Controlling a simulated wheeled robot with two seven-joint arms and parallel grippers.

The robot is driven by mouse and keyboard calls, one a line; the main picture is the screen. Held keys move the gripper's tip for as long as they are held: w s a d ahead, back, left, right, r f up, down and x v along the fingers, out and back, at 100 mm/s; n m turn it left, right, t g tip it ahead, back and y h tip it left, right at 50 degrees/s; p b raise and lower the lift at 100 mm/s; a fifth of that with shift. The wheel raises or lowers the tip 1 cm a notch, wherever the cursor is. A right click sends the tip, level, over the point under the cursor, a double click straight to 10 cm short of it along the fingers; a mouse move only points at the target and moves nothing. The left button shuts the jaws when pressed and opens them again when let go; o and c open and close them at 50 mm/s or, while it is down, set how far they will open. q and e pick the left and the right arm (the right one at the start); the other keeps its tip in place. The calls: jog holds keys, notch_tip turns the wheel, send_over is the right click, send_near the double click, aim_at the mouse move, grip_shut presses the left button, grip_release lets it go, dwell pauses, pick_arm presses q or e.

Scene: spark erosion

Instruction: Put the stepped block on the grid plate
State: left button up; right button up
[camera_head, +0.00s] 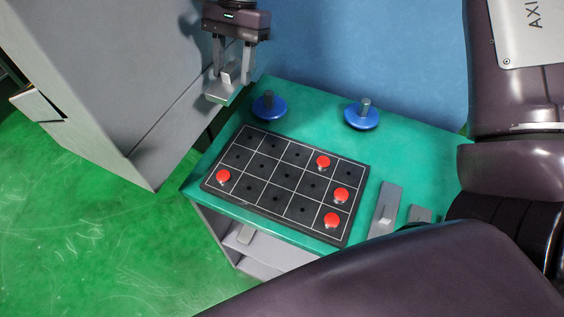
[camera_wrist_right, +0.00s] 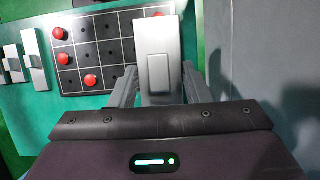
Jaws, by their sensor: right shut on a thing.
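The held stepped block (camera_head: 226,84) is light grey, with a smaller raised step on its broad face. My right gripper (camera_head: 230,70) is shut on it, at the top of the head view, off the far-left corner of the green table. In the right wrist view the stepped block (camera_wrist_right: 157,35) sits between the fingers and covers part of the grid plate. The black grid plate (camera_head: 276,172) has white lines, dark holes and several red round pegs; it also shows in the wrist view (camera_wrist_right: 101,52). The block appears apart from the plate. My left gripper is not in view.
Two blue discs with grey posts, left (camera_head: 269,106) and right (camera_head: 362,115), stand behind the plate on the green table (camera_head: 415,160). Two more grey blocks (camera_head: 386,206) (camera_head: 419,214) lie to its right. A grey cabinet (camera_head: 120,75) stands left.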

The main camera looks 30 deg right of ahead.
notch_tip(320, 180, down, 16)
jog(key=shift+f+p, duration=0.15)
jog(key=shift+p, duration=0.4)
jog(key=shift+f, duration=1.85)
jog(key=o, duration=1.3)
jog(key=shift+c, duration=0.2)
jog(key=shift+w+d+r, duration=0.15)
jog(key=shift+d+r, duration=0.05)
jog(key=shift+r, duration=0.3)
jog(key=b+v, duration=0.1)
jog(key=v, duration=1)
